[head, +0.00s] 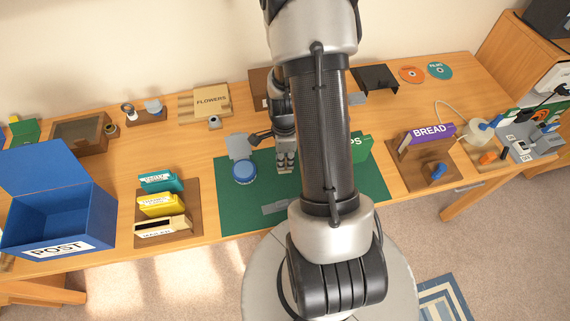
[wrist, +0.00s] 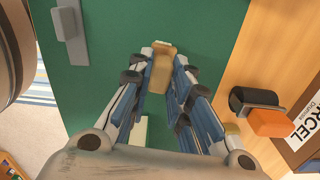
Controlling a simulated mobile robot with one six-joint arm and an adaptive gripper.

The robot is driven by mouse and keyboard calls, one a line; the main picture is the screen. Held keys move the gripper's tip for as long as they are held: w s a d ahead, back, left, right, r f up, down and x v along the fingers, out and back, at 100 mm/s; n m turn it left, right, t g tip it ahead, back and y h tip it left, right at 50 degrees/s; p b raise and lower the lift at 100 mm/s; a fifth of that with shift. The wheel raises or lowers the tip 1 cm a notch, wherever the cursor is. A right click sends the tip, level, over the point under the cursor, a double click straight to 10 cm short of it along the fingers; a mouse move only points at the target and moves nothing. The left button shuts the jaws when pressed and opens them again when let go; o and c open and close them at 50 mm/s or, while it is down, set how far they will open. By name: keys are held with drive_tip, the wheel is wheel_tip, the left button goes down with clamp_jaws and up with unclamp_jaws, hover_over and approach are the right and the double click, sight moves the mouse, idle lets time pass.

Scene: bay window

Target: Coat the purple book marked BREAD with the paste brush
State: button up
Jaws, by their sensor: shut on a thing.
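The purple book marked BREAD (head: 428,135) stands on a brown wooden stand (head: 412,176) at the right of the table in the head view. My gripper (head: 286,165) is over the green mat (head: 370,190), well left of the book. In the wrist view my gripper (wrist: 160,75) is shut on a tan wooden piece (wrist: 162,66) between its fingertips, which looks like the paste brush's handle. A blue round pot (head: 244,173) sits on the mat left of my gripper. The book is not in the wrist view.
A green book (head: 359,148) is partly hidden behind my arm. A blue knob (head: 438,171) is in front of the purple book. At left are a blue POST box (head: 55,215) and a rack with several books (head: 160,204). An orange block (wrist: 268,122) is beside the mat.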

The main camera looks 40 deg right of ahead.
clamp_jaws()
drive_tip(key=shift+r+p, duration=2.35)
drive_tip(key=shift+r, duration=0.7)
drive_tip(key=shift+w, duration=0.1)
drive_tip(key=shift+w+a+r+n, duration=0.1)
drive_tip(key=shift+w+a+n, duration=0.1)
drive_tip(key=shift+a+n, duration=0.1)
drive_tip(key=w+a+r+n, duration=0.3)
drive_tip(key=a+n, duration=0.3)
drive_tip(key=n, duration=0.2)
drive_tip(key=w+a+r+n, duration=0.3)
drive_tip(key=a+n, duration=0.4)
drive_tip(key=n, duration=0.1)
drive_tip(key=w+a+r+n, duration=0.3)
drive_tip(key=a+n, duration=0.3)
drive_tip(key=n, duration=0.2)
drive_tip(key=shift+w+a+r+n, duration=0.3)
drive_tip(key=shift+a+r+n, duration=0.1)
drive_tip(key=shift+r, duration=0.05)
drive_tip(key=shift+d, duration=0.1)
